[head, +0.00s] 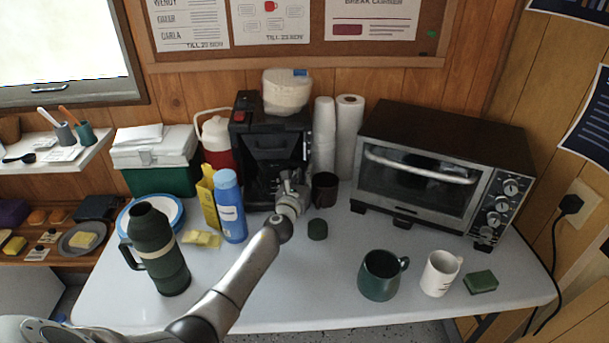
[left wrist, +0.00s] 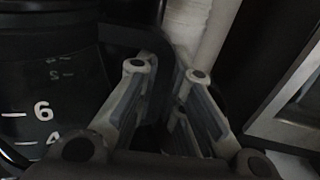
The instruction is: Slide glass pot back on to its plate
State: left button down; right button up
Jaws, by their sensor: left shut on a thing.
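The coffee maker (head: 270,140) stands at the back of the white table. The glass pot (head: 259,188) is at its front, dark and partly hidden behind my left gripper (head: 293,188). In the left wrist view the glass pot (left wrist: 45,95) shows close on the left, with white numbers on its side. Its black handle (left wrist: 150,65) runs between the fingers of my left gripper (left wrist: 163,105), which is shut on it. The plate under the pot is hidden, so I cannot tell how the pot sits on it. My right gripper is out of view.
A dark mug (head: 325,189) and a small dark green lid-like thing (head: 317,229) are close right of the gripper. A blue bottle (head: 230,207) is close left. The table's front middle is clear.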

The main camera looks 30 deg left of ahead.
pick_arm(q)
jog(key=c, duration=2)
grip_release()
jog(key=shift+f, duration=0.1)
jog(key=o, duration=0.5)
jog(key=shift+o, duration=0.2)
jog(key=shift+f, duration=0.1)
